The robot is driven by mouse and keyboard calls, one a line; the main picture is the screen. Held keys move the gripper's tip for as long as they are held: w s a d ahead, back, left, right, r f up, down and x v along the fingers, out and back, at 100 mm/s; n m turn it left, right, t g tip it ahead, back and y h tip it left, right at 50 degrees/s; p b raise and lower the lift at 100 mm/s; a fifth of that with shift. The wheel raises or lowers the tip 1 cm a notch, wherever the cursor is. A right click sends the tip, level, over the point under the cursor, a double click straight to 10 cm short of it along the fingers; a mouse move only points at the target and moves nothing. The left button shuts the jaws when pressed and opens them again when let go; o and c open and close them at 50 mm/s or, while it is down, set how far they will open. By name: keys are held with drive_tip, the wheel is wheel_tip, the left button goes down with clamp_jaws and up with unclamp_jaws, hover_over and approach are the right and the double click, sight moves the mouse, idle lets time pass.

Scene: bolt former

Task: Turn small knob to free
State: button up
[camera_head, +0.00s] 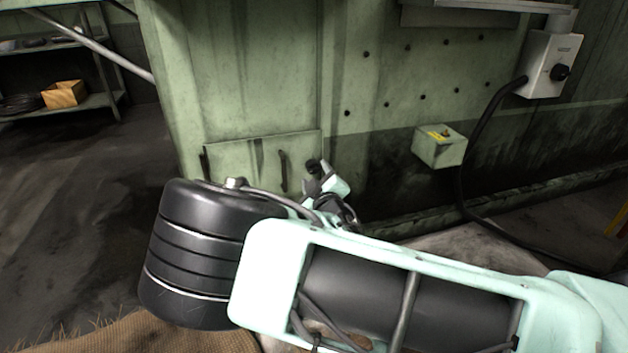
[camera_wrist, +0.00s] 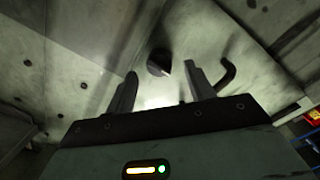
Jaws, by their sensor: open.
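A small dark round knob (camera_wrist: 158,62) shows in the wrist view, on a pale panel (camera_wrist: 190,40). My gripper (camera_wrist: 161,76) is open, with its two fingers spread apart. The knob appears between and just beyond the fingertips, and nothing is held. I cannot tell the exact gap between the fingers and the knob. In the head view, my gripper (camera_head: 318,182) is small and partly hidden behind my arm, in front of the green machine's lower panel (camera_head: 240,155). I cannot clearly make out the knob there.
A dark curved handle (camera_wrist: 229,75) stands right of the fingers. The head view shows a panel handle (camera_head: 283,170), a small box with a yellow label (camera_head: 438,148) and a grey switch box (camera_head: 545,60) with a black cable. Shelves (camera_head: 60,105) stand left; floor between is clear.

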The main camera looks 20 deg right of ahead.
sight(313, 168)
drive_tip(key=shift+w+d+b, duration=0.1)
drive_tip(key=shift+w+b, duration=0.3)
drive_tip(key=shift+w, duration=0.95)
drive_tip(key=c, duration=1)
